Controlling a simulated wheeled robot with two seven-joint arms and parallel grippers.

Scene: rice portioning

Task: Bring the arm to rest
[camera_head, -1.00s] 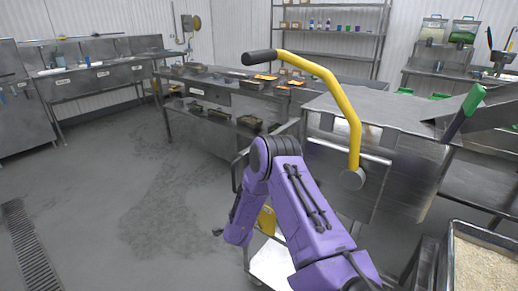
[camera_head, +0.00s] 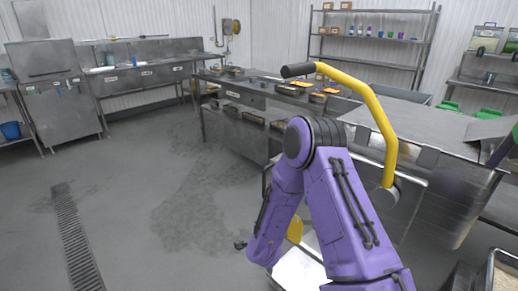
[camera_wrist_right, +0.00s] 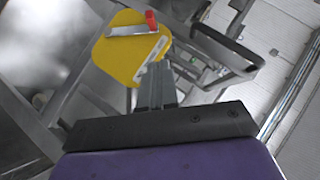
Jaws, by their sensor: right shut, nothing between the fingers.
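My right arm (camera_head: 345,210) is purple and comes in from the lower right in the head view. It bends at a raised elbow, and its forearm hangs down. My right gripper shows only as a small dark tip (camera_head: 240,244) below the forearm, over the floor. In the right wrist view the right gripper (camera_wrist_right: 157,70) has its grey fingers together with nothing held. A yellow plate with a pale strip and a red end (camera_wrist_right: 132,48) lies beyond the fingertips; I cannot tell whether they touch. My left gripper is out of view.
A steel machine with a yellow lever (camera_head: 375,105) stands close beside the arm's elbow. A long steel bench (camera_head: 235,125) with trays is behind. A rice bin (camera_head: 503,270) is at lower right. The floor (camera_head: 150,210) at left is clear, with a drain grate (camera_head: 75,235).

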